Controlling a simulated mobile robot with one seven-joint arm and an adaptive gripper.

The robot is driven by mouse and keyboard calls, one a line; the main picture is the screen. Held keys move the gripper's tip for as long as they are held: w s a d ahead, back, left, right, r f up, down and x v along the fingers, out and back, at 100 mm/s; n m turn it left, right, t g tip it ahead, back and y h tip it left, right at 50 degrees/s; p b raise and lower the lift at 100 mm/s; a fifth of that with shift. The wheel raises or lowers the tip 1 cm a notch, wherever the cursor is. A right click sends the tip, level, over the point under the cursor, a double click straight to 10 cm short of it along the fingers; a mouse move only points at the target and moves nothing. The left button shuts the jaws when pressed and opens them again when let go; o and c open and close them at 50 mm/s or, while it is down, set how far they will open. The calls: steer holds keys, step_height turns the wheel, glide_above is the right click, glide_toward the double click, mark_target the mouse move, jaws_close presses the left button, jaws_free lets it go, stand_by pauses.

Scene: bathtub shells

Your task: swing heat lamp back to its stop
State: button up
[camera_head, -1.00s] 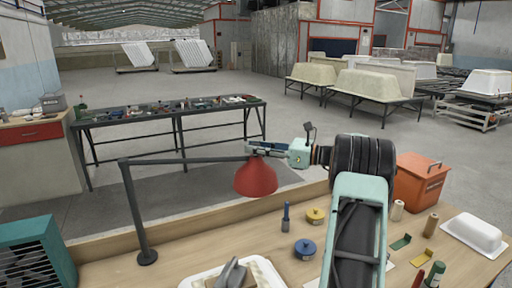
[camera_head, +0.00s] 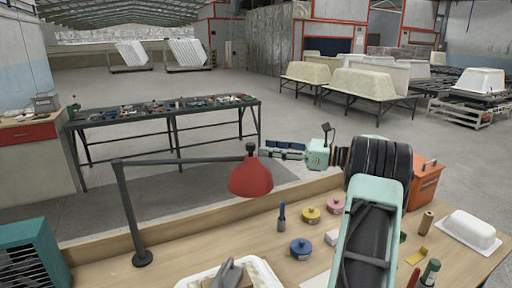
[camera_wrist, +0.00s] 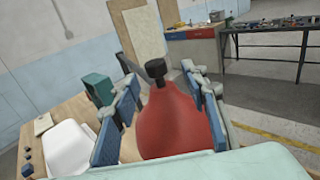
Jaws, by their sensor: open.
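The heat lamp has a red shade (camera_head: 250,178) hanging from the end of a dark jointed arm (camera_head: 185,160). That arm runs left to a post (camera_head: 130,215) standing on the workbench. My gripper (camera_head: 268,149) is just right of the lamp's top joint, its fingers pointing left, open and empty. In the wrist view the shade (camera_wrist: 170,125) and its black top knob (camera_wrist: 156,68) appear between the spread fingers of my gripper (camera_wrist: 160,80). Nothing is gripped. I see no clear stop for the lamp.
On the workbench (camera_head: 185,245) are a blue-handled tool (camera_head: 281,217), tape rolls (camera_head: 301,248), a white tray (camera_head: 205,279) and an orange toolbox (camera_head: 424,182). A teal crate (camera_head: 30,255) stands at the left. A tool-covered table (camera_head: 165,112) is behind.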

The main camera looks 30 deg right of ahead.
steer(key=v, duration=0.5)
stand_by(0.4)
